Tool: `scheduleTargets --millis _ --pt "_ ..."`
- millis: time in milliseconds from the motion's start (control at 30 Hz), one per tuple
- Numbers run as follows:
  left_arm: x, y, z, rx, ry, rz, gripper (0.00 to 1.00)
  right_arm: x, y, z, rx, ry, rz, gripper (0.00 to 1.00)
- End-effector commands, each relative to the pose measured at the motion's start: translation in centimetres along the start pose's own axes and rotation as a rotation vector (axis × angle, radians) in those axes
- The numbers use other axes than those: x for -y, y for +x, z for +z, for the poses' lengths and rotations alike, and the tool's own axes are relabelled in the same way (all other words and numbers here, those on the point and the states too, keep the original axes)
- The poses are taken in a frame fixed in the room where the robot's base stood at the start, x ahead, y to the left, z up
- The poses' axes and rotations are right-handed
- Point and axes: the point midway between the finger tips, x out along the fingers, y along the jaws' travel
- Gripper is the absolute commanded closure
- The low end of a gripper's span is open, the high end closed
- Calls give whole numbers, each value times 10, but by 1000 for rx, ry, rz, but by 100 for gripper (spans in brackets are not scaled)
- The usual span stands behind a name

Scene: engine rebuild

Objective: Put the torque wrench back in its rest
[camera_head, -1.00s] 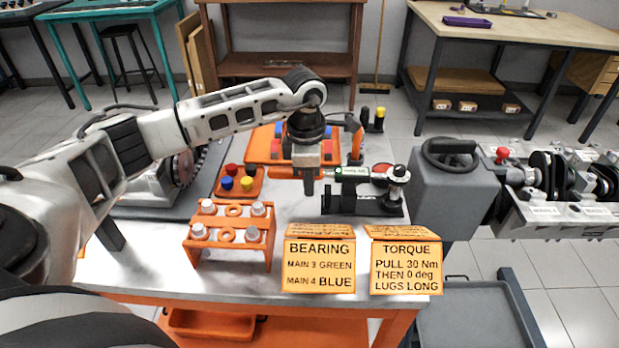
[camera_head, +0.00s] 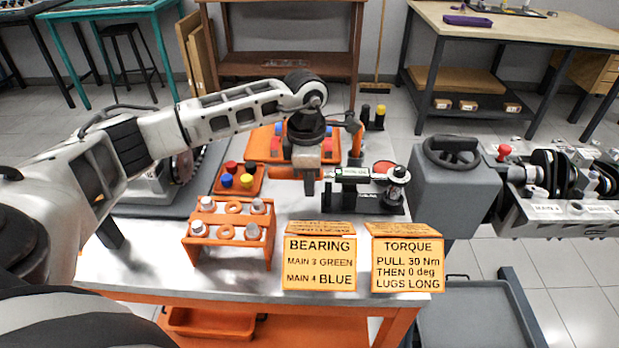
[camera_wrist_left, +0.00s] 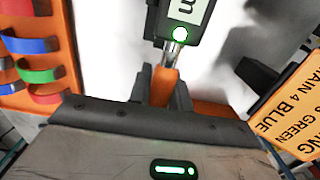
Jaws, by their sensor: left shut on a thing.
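The torque wrench (camera_head: 352,173) lies level above a black stand (camera_head: 366,203), its head toward a silver round fitting (camera_head: 397,176) at the right. My left gripper (camera_head: 310,188) points down at the wrench's left end. In the left wrist view, the gripper (camera_wrist_left: 164,90) is shut on the wrench's orange handle (camera_wrist_left: 163,82), with the wrench's dark body and lit display (camera_wrist_left: 187,10) beyond it. I cannot tell whether the wrench touches the stand, or whether this stand is its rest. My right gripper is out of view.
An orange rack of sockets (camera_head: 232,232) stands in front left. The bearing card (camera_head: 319,262) and torque card (camera_head: 407,264) stand at the front edge. An orange tray of coloured caps (camera_head: 240,180) lies left of the gripper. A grey machine (camera_head: 455,195) stands right.

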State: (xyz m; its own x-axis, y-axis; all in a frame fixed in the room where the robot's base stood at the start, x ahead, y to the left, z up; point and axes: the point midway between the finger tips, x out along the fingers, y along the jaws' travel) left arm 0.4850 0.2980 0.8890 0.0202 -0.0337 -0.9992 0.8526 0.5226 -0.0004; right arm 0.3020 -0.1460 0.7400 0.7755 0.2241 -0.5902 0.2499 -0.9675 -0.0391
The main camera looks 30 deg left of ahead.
Motion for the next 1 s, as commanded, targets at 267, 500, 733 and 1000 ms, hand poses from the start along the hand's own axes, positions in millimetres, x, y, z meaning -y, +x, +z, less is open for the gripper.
scheduleTargets --millis 267,500,733,1000 --pt "0 4 0 2 0 1 100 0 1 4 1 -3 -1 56" --pt "0 8 0 2 0 1 100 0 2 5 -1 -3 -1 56" --pt "0 11 0 2 0 1 100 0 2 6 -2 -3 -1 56" --pt "0 15 0 2 0 1 100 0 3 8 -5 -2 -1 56"
